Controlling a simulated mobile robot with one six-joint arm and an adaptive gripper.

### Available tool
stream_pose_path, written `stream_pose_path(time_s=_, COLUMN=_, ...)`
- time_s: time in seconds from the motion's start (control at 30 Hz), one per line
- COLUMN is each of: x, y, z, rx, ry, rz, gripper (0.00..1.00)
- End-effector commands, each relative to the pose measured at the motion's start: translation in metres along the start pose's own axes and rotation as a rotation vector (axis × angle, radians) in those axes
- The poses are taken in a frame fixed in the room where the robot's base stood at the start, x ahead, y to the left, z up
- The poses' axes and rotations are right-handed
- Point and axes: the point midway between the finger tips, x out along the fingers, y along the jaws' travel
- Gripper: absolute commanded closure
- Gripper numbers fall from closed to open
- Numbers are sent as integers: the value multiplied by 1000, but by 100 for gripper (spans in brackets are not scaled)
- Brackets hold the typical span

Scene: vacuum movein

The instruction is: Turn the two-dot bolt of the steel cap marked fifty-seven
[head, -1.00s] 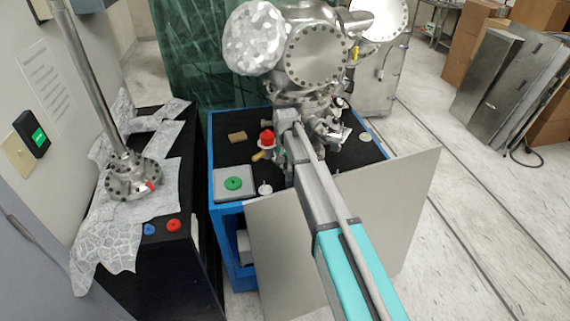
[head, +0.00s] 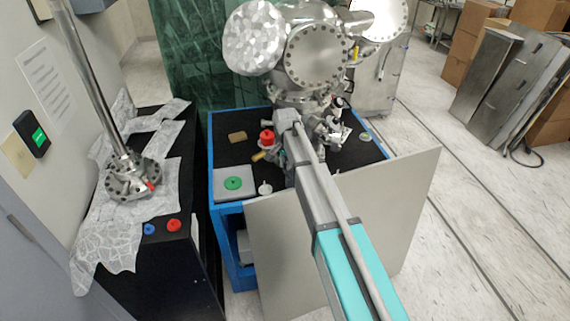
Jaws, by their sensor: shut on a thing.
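The steel chamber (head: 290,85) stands on the blue-framed cart. A round steel cap ringed with bolts (head: 317,56) faces me, and another bolted round cap (head: 383,16) sits at upper right. No number or dot marks are readable, so I cannot tell which cap is fifty-seven or which bolt has two dots. My gripper (head: 276,124) is at the far end of my arm, low in front of the chamber. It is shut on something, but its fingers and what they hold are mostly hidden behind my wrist.
The blue-framed cart (head: 222,209) carries a red-topped part (head: 267,138), a green ring (head: 233,183) and a tan block (head: 238,137). A grey panel (head: 410,205) leans at its front. A flanged steel column (head: 128,178) stands on a dark bench at left.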

Motion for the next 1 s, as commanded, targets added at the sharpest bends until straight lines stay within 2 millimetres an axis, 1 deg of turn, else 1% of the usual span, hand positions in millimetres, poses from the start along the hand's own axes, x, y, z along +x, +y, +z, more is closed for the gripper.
stream_pose_path(time_s=0.13, x=0, y=0, z=0, rx=-1, ry=-1, rz=1, gripper=100)
stream_pose_path(time_s=0.17, x=0, y=0, z=0, rx=-1, ry=-1, rz=1, gripper=76)
stream_pose_path(time_s=0.2, x=0, y=0, z=0, rx=-2, ry=-1, rz=1, gripper=69)
stream_pose_path(time_s=0.23, x=0, y=0, z=0, rx=-2, ry=-1, rz=1, gripper=65)
stream_pose_path(time_s=0.73, x=0, y=0, z=0, rx=-18, ry=0, rz=0, gripper=65)
stream_pose_path(time_s=1.0, x=0, y=0, z=0, rx=-114, ry=0, rz=0, gripper=65)
